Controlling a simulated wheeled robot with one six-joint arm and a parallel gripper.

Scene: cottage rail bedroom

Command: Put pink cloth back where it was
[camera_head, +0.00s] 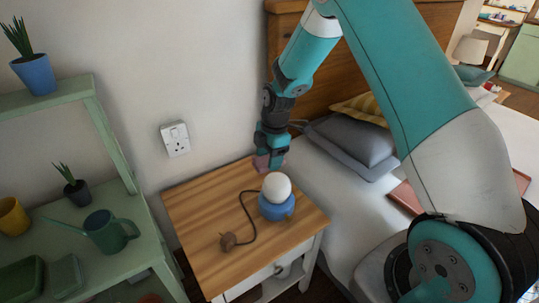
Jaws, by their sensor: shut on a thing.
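A small pink cloth (261,164) is at the back edge of the wooden-topped bedside table (195,205), by the wall and the bed. My gripper (272,158) points down and is shut on the cloth. The fingers hide part of the cloth. I cannot tell whether the cloth rests on the tabletop or hangs just above it.
A blue lamp with a round white globe (277,187) stands close in front of my gripper; its cord runs to a brown plug (228,241). A grey pillow (354,140) lies on the bed at right. A green shelf (120,150) with pots stands left. The tabletop's left is clear.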

